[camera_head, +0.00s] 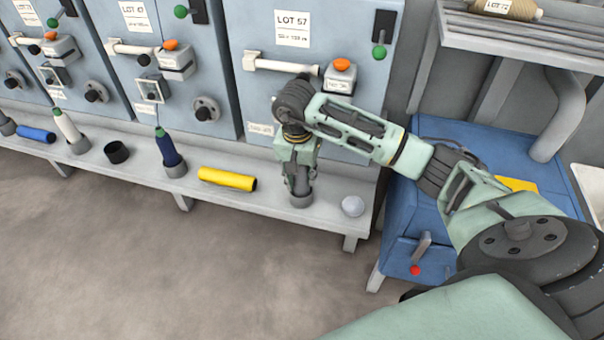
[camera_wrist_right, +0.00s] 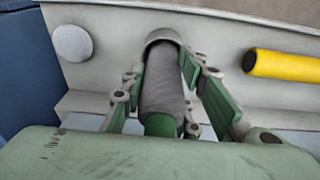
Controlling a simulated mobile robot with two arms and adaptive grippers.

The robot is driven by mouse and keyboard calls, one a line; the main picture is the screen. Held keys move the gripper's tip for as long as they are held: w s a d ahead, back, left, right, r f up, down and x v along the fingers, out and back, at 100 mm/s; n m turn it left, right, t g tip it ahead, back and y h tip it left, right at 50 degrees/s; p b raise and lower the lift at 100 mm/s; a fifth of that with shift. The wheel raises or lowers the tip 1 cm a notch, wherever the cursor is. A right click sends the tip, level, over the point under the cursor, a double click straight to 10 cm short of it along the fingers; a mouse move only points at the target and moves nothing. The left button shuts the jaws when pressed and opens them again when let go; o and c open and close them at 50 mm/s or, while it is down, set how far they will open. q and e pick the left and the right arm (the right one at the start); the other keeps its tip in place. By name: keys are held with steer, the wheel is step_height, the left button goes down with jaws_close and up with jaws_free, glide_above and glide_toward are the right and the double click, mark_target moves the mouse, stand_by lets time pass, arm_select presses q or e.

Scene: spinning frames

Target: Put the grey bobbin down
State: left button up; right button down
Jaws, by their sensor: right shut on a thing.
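The grey bobbin (camera_wrist_right: 165,88), dark grey yarn with a green end near me, is between the fingers of my right gripper (camera_head: 299,186) in the right wrist view. Its far end meets a grey cup-shaped holder (camera_head: 301,200) on the ledge below the LOT 57 unit. The cup's rim also shows in the right wrist view (camera_wrist_right: 164,36). The bobbin looks upright in or at the cup; how deep it sits is hidden. My right gripper is shut on it, pointing down. In the head view the gripper mostly hides the bobbin. My left gripper is not in view.
A yellow bobbin (camera_head: 227,179) lies on the ledge (camera_head: 330,218) left of the holder, and a pale round knob (camera_head: 352,206) is to the right. A dark blue bobbin (camera_head: 168,152) stands further left. A blue cabinet (camera_head: 400,255) is at the right.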

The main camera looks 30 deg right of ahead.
steer(key=shift+f, duration=0.15)
steer(key=c, duration=1.4)
jaws_free()
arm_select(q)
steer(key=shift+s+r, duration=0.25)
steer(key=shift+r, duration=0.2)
arm_select(e)
steer(key=shift+o, duration=0.2)
